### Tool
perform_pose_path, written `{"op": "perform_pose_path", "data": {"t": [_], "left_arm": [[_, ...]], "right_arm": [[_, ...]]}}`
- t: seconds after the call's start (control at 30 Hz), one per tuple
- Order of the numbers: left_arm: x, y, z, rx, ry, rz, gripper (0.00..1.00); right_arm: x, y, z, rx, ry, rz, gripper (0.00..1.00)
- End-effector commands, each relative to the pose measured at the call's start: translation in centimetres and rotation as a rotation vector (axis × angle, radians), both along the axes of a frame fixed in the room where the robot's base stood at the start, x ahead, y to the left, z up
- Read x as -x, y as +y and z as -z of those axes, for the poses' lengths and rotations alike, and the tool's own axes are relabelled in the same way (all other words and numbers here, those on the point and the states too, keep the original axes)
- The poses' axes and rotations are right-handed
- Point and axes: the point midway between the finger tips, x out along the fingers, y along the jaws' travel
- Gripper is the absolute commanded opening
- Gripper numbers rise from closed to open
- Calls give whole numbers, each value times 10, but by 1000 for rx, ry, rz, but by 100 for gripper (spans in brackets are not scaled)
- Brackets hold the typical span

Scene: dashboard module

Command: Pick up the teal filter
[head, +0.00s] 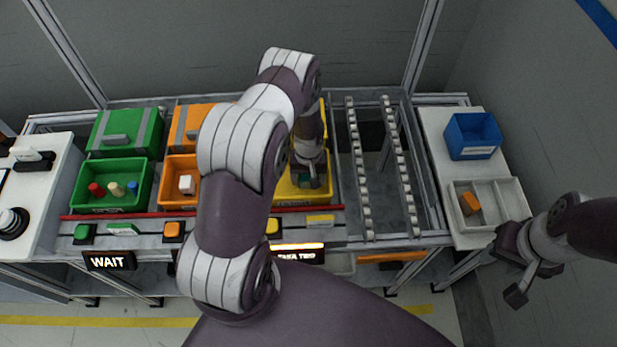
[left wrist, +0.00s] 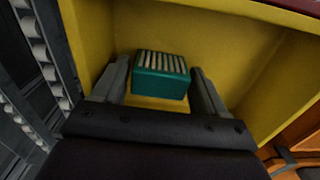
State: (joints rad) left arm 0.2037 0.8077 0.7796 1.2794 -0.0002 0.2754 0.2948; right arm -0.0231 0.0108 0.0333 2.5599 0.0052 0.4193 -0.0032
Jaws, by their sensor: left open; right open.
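The teal filter (left wrist: 161,77), a block with pale ribs on top, lies in the yellow bin (left wrist: 245,50) in the left wrist view. My left gripper (left wrist: 160,82) is open, with one finger on each side of the filter and small gaps visible. In the head view my left gripper (head: 305,178) reaches down into the yellow bin (head: 290,196); a little teal shows there, but the arm hides most of the bin. My right gripper (head: 514,272) is open and empty, beside the right side table.
A green bin (head: 77,187) with several coloured pieces and an orange bin (head: 165,190) stand left. A roller track (head: 358,175) lies right of the yellow bin. A blue bin (head: 473,136) and a white divided tray (head: 486,222) with an orange block (head: 470,204) stand far right.

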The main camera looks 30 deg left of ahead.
Motion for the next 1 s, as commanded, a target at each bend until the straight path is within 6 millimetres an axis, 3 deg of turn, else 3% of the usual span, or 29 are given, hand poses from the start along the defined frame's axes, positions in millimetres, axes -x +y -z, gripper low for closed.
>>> {"op": "perform_pose_path", "data": {"t": [0.13, 0.27, 0.63, 1.0], "left_arm": [[0, 0, 0, 0, -1, 0, 72], [0, 0, 0, 0, -1, 0, 35], [-1, 0, -7, -1, -3, 1, 34], [-1, 0, -77, -1, -4, 1, 34]], "right_arm": [[0, 0, 1, 0, 0, 0, 43], [0, 0, 1, 0, 0, 0, 43], [0, 0, 2, 0, 0, 0, 43], [0, 0, 13, 0, 0, 0, 43]]}}
